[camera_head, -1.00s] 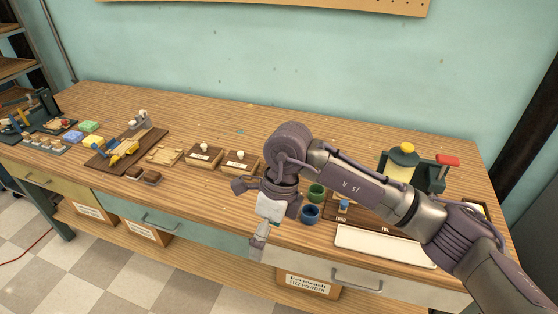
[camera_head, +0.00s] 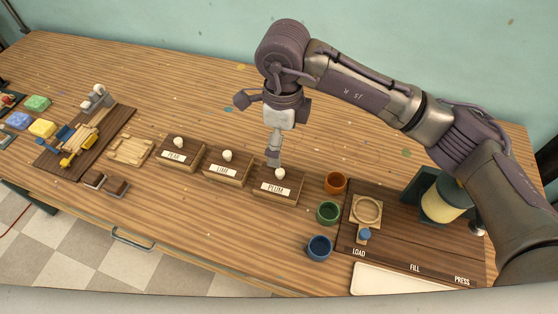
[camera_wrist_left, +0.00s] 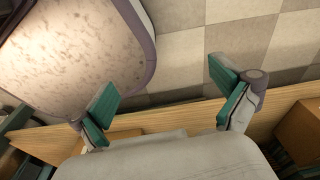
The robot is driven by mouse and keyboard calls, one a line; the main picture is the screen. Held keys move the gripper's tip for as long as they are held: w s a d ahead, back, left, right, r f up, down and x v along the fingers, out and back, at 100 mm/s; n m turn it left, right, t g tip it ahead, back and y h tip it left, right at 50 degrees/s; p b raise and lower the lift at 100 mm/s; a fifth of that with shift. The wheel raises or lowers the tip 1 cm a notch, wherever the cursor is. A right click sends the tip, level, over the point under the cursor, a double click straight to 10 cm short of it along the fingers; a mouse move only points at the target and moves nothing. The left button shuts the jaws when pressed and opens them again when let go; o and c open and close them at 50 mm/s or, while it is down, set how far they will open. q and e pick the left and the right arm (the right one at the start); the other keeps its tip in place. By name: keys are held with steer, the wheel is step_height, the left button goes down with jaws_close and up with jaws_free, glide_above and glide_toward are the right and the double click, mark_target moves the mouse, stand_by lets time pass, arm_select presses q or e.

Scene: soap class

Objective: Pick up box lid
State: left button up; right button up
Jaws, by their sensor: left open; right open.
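Three dark wooden boxes with white-knobbed lids stand in a row on the bench in the head view: the pear box (camera_head: 176,155), the lime box (camera_head: 225,167) and the plum box (camera_head: 276,187). My right gripper (camera_head: 274,160) points down just above and behind the plum box's knob. It appears empty, and whether it touches the knob cannot be told. My left gripper (camera_wrist_left: 165,105) shows only in the left wrist view. Its fingers are wide apart with nothing between them, over the floor and a wooden edge.
Orange (camera_head: 335,182), green (camera_head: 327,212) and blue (camera_head: 319,248) cups stand right of the plum box. A dark board (camera_head: 420,240) with a press and a white tray (camera_head: 400,282) lie farther right.

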steer(key=p, duration=0.1)
glide_above(280, 174)
step_height(280, 174, down, 4)
steer(key=f, duration=0.1)
steer(key=shift+s+d+f+p, duration=0.15)
steer(key=shift+s+f, duration=0.05)
steer(key=shift+f, duration=0.35)
steer(key=shift+s+d+f+p, duration=0.1)
steer(key=shift+s+f+p, duration=0.05)
steer(key=shift+f, duration=0.35)
steer(key=shift+w+f+p, duration=0.1)
steer(key=shift+f+p, duration=0.3)
steer(key=shift+f, duration=0.5)
steer(key=f, duration=0.1)
steer(key=f+p, duration=0.1)
steer(key=f, duration=0.1)
steer(key=shift+w+a+f, duration=0.15)
steer(key=shift+a+f, duration=0.05)
steer(key=shift+f, duration=0.55)
arm_select(q)
steer(key=r, duration=0.1)
steer(key=s+r, duration=0.2)
steer(key=r, duration=0.1)
arm_select(e)
steer(key=shift+c, duration=0.3)
